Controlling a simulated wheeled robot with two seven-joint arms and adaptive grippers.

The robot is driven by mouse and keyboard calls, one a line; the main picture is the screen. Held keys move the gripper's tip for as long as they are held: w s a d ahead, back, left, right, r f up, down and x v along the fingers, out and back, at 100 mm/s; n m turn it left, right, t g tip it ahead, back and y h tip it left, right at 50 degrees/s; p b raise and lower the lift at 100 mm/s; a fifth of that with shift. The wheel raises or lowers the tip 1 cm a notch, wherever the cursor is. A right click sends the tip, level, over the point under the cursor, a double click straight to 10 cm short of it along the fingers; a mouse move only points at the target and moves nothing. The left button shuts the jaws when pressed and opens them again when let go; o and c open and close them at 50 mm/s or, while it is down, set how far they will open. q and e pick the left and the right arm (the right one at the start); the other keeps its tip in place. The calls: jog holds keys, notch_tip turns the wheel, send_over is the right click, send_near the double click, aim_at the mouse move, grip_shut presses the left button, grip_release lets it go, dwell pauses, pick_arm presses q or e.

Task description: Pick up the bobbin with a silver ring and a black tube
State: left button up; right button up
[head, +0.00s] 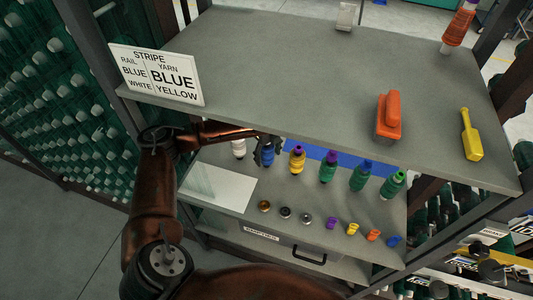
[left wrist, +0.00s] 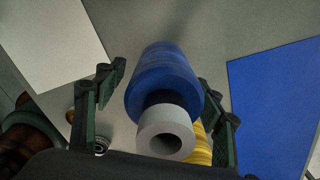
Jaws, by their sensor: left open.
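A blue bobbin (head: 267,156) stands on the lower shelf in a row of bobbins. My left gripper (head: 268,145) is at it. In the left wrist view the blue bobbin (left wrist: 165,80) lies between the two open fingers of my left gripper (left wrist: 163,76), with gaps on both sides. A grey ring-like end (left wrist: 165,131) with a hollow centre and a black band behind it, at the tube, faces the wrist camera. My right gripper is not in view.
A white bobbin (head: 238,147) stands left of the blue one and a yellow bobbin (head: 297,161) close on its right. Green bobbins (head: 328,169) follow. Small rings (head: 285,212) and coloured pieces (head: 352,229) lie in front.

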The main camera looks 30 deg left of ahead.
pick_arm(q)
jog(key=shift+c, duration=0.4)
jog(key=c, duration=1.5)
jog(key=shift+c, duration=0.2)
